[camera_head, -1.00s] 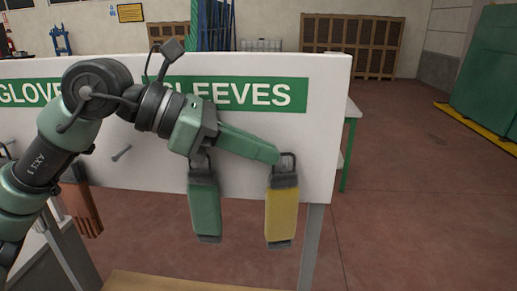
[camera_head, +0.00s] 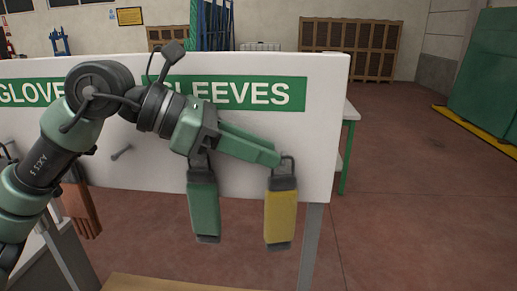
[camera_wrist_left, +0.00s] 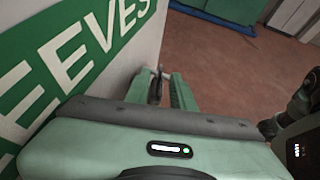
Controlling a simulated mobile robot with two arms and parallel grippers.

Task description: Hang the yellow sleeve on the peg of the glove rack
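The yellow sleeve (camera_head: 280,218) hangs upright by its dark top loop at the right end of the white glove rack board (camera_head: 322,130), under the SLEEVES label. My left gripper (camera_head: 267,158) is at this loop, its two fingers parted. In the left wrist view the gripper (camera_wrist_left: 162,85) has a gap between its fingers, with a small dark thing there, likely the loop or peg. The peg at the yellow sleeve is hidden or too small to tell. My right gripper is not in view.
A green sleeve (camera_head: 204,208) hangs just left of the yellow one, close under my left gripper. A bare peg (camera_head: 121,152) and a brown glove (camera_head: 82,208) are further left. A green-legged table (camera_head: 348,150) stands behind the board. Floor to the right is clear.

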